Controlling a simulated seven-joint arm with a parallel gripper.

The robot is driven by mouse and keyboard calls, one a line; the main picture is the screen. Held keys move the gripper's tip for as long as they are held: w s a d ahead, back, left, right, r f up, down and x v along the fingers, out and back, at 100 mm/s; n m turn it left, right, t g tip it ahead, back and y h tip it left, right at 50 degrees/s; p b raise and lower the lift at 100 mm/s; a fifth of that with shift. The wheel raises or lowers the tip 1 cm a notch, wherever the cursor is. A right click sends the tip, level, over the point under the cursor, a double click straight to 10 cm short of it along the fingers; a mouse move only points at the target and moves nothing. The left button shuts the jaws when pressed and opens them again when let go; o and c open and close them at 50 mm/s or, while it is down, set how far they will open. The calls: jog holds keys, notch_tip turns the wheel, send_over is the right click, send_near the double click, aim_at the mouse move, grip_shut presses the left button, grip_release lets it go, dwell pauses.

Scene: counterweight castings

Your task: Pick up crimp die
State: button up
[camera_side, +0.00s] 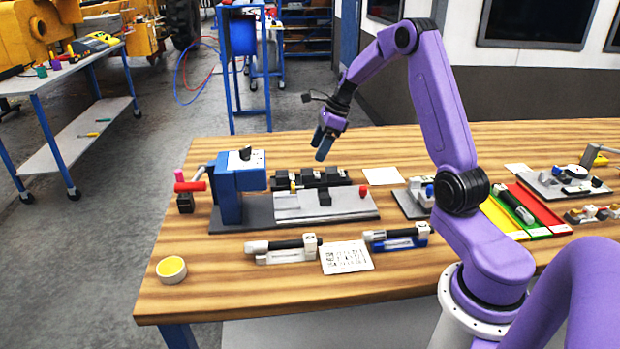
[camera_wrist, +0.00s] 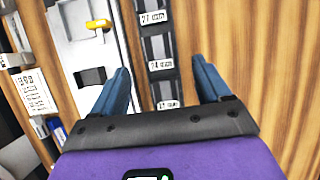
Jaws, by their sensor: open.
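A row of black dies with white size labels, likely the crimp dies (camera_side: 312,180), sits in a rack behind the grey plate of the press. In the wrist view the dies (camera_wrist: 157,45) run in a column between my fingers, with labels that look like 27, 24 and one less clear. My gripper (camera_side: 325,143) is above the rack, pointing down, apart from the dies. In the wrist view my gripper (camera_wrist: 162,78) shows two blue fingers spread wide, with nothing held between them. The lowest die is partly hidden by my gripper body.
A blue press (camera_side: 229,190) with a red handle stands left of the dies. Two black-handled tools (camera_side: 283,249) (camera_side: 397,237) and a printed card (camera_side: 346,257) lie in front. A yellow tape roll (camera_side: 171,269) is at the front left. A white sheet (camera_side: 382,176) lies right of the rack.

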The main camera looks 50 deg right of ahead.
aim_at(310, 176)
jog(key=shift+s+x, duration=0.15)
jog(key=shift+x, duration=1.7)
jog(key=shift+s+x, duration=0.2)
jog(key=shift+x, duration=1.6)
jog(key=c, duration=1.3)
